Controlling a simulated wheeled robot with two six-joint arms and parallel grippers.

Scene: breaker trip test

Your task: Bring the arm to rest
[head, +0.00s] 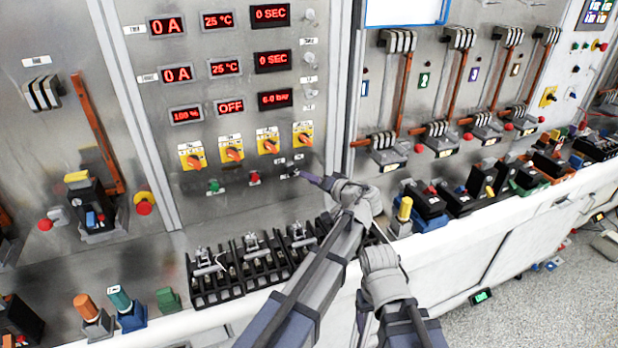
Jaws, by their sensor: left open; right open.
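My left gripper (306,177) reaches up to the grey control panel (235,195). Its open fingertips are in front of the lower right part of the panel, close to a small dark switch (284,174). I cannot tell whether they touch it. My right gripper (362,316) is lower, beside my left forearm and largely hidden by it; it is open, with nothing seen in it. The panel's red displays read 0 A (167,26), 0 SEC (271,15), OFF (230,106) and 6.0 bar (275,98).
Orange rotary knobs (234,154) line the panel above a green button (214,186) and a red button (254,178). A black terminal block (216,291) lies on the white bench (480,232) below. Breakers with copper bars (403,90) stand right.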

